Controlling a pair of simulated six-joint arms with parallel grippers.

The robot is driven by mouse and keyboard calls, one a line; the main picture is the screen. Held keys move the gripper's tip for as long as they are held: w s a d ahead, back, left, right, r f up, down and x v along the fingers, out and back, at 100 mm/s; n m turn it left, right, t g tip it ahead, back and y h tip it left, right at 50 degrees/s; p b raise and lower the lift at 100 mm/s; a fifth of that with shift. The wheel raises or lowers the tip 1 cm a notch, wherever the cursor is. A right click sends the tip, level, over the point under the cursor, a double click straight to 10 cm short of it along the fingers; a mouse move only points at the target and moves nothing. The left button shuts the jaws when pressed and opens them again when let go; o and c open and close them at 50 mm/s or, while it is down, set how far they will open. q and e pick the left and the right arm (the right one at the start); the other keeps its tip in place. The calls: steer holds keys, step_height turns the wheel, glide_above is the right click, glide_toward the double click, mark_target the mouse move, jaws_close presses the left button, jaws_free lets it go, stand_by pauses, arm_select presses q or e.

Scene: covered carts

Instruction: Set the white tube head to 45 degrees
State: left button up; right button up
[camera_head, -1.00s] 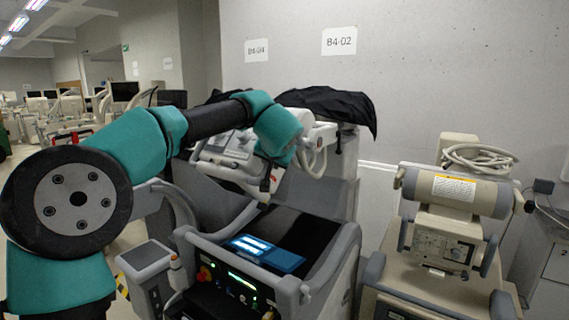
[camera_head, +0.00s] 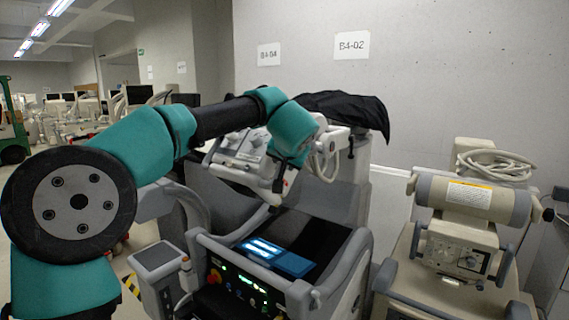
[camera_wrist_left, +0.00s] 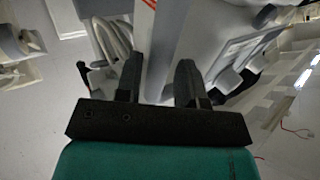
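The white tube head (camera_head: 243,153) shows in the head view, tilted, on the support of the middle cart, with controls on its near face. My left arm reaches in front of it from the left and hides its right end. My left gripper (camera_wrist_left: 159,68) shows in the wrist view with its two dark fingers apart. A pale grey and white part of the machine lies between or behind the fingers; I cannot tell whether they touch it. In the head view the fingers are mostly hidden at the tube head's right end. My right gripper is not in view.
A black cover (camera_head: 345,108) drapes the back of the middle cart. A lit blue screen (camera_head: 272,257) lies below the tube head, behind a grey push handle. A second cart with a beige cylinder (camera_head: 485,197) stands at the right. A pale wall is behind.

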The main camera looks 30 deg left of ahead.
arm_select(q)
steer(key=v, duration=1.5)
